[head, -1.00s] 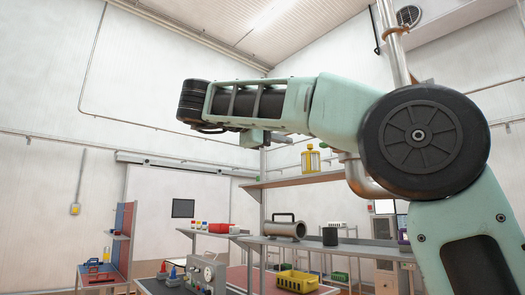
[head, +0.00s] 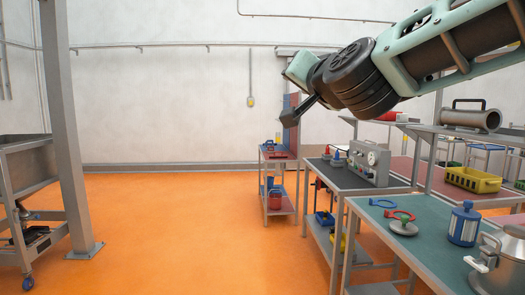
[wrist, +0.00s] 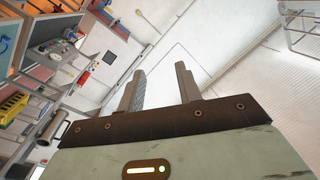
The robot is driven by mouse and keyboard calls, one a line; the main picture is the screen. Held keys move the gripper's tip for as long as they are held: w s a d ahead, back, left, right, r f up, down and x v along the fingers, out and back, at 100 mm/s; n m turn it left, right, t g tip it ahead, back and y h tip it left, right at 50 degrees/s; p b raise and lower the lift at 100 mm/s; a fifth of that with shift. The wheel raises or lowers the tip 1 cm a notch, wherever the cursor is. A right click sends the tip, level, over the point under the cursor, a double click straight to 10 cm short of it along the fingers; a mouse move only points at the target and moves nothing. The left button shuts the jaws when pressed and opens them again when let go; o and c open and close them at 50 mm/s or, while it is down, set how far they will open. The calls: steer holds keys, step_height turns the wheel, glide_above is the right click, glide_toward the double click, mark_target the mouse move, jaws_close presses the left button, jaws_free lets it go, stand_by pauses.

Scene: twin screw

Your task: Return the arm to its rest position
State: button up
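My arm (head: 430,55) reaches in from the upper right of the head view, held above the benches. In the wrist view my gripper (wrist: 159,70) shows two grey fingers standing well apart. Nothing is between them, and the wall is visible through the gap. The wrist view is tilted, with the benches along its left side. In the head view a dark part at the arm's end is seen against the blue and red panel, too small to show the fingers.
A green-topped bench (head: 425,235) at the right holds a blue-and-white canister (head: 464,226) and a metal pot (head: 503,262). Behind it are a gauge box (head: 368,163) and a yellow crate (head: 473,180). A grey post (head: 64,130) stands left. The orange floor (head: 190,230) between is open.

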steer(key=s+a+f+n+g+y, duration=0.1)
steer(key=s+a+f+n+g, duration=0.25)
steer(key=s+f+g, duration=0.65)
steer(key=s+a+f+n+g+y, duration=0.15)
steer(key=s+f+n, duration=0.45)
steer(key=f, duration=0.9)
steer(key=s+d+f+n+g+h, duration=0.1)
steer(key=s+d+f+g+h, duration=0.2)
steer(key=s, duration=0.6)
steer(key=s+d+f+n+g+h, duration=0.1)
steer(key=s+d+f+g+h, duration=0.2)
steer(key=s+d+f, duration=0.5)
steer(key=shift+s+d+f+g, duration=0.35)
steer(key=shift+f+g, duration=0.1)
steer(key=shift+f, duration=0.5)
steer(key=shift+a+n, duration=0.1)
steer(key=shift+n, duration=0.15)
